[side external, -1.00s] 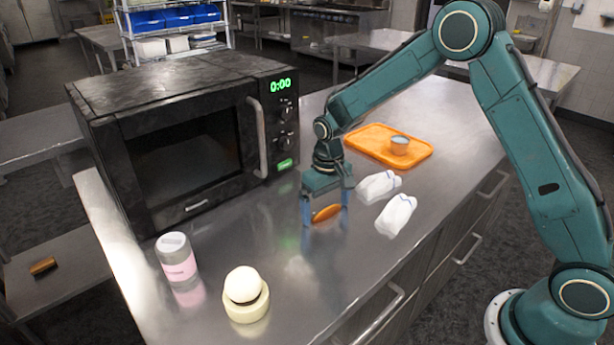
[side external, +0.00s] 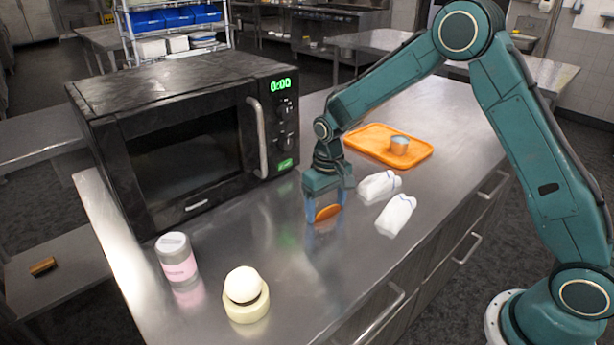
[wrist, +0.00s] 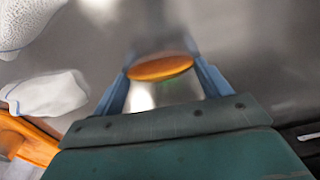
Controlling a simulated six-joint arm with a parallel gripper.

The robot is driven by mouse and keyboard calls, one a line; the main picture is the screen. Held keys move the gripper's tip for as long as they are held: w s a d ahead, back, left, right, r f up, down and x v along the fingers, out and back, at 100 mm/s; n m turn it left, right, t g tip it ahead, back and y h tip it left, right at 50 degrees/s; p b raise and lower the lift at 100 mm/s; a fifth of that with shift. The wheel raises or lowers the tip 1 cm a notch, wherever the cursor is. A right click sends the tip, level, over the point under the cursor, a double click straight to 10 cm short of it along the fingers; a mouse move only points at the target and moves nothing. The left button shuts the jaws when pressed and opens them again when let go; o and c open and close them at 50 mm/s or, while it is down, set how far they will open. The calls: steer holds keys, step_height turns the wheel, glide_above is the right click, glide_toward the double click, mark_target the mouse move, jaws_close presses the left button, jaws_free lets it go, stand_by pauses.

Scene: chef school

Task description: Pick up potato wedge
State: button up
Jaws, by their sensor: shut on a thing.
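The potato wedge (side external: 328,212) is an orange, elongated piece between the fingers of my gripper (side external: 324,212), low over the steel counter. In the wrist view the wedge (wrist: 160,67) spans the gap between the two blue fingertips of my gripper (wrist: 161,70), which are shut on its ends. The side view does not clearly show whether the wedge touches the counter (side external: 310,275).
A black microwave (side external: 190,125) stands left of my gripper. Two white cloth-like items (side external: 378,187) (side external: 396,215) lie close on the right. A pink-labelled jar (side external: 176,258) and a cream round object (side external: 245,293) stand in front.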

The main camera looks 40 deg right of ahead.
steer(key=shift+r, duration=0.15)
step_height(320, 180, up, 20)
stand_by(0.6)
steer(key=shift+w+a, duration=0.1)
stand_by(0.5)
